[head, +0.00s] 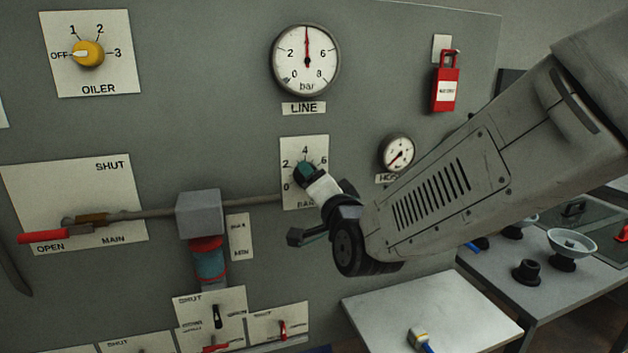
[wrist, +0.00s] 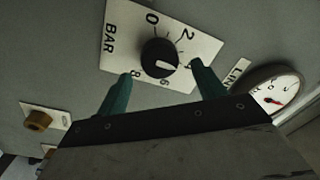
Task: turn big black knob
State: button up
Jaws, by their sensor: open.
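The big black knob (wrist: 158,56) sits on a white plate (wrist: 118,42) marked BAR, with a scale from 0 to 8. Its white mark points at about 6. In the head view the same plate (head: 316,147) shows, but my gripper (head: 300,206) hides most or all of the knob. In the wrist view my gripper (wrist: 161,70) is open and empty, with its two teal fingers apart. The fingertips lie either side of the knob's lower part in the picture. I see a gap from each finger to the knob; depth is hard to tell.
The LINE gauge (head: 306,60) above reads about 4. A small gauge (head: 397,152) and a red padlock (head: 445,84) are at the right. A grey pipe with a valve box (head: 200,213) runs left of the plate. A metal table (head: 450,295) stands below.

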jog(key=v, duration=0.4)
jog(key=shift+s+d, duration=0.1)
jog(key=shift+s, duration=0.3)
notch_tip(320, 180, down, 8)
jog(key=s+a+n+g, duration=0.1)
jog(key=s+n+g, duration=0.2)
jog(key=n+g, duration=0.15)
jog(key=s+d+f+n+g+h, duration=0.2)
jog(key=s+d+f+n+g, duration=0.1)
jog(key=s+d+f+g, duration=0.25)
jog(key=s+d+r+g+h, duration=0.2)
jog(key=s+d+r+g, duration=0.1)
jog(key=s+d, duration=0.6)
jog(key=s+d+r+g+h, duration=0.1)
jog(key=s+d+r+g, duration=0.2)
jog(key=s+d, duration=0.6)
jog(key=shift+s+r+h, duration=0.3)
jog(key=shift+s+h, duration=0.1)
jog(key=shift+s, duration=0.2)
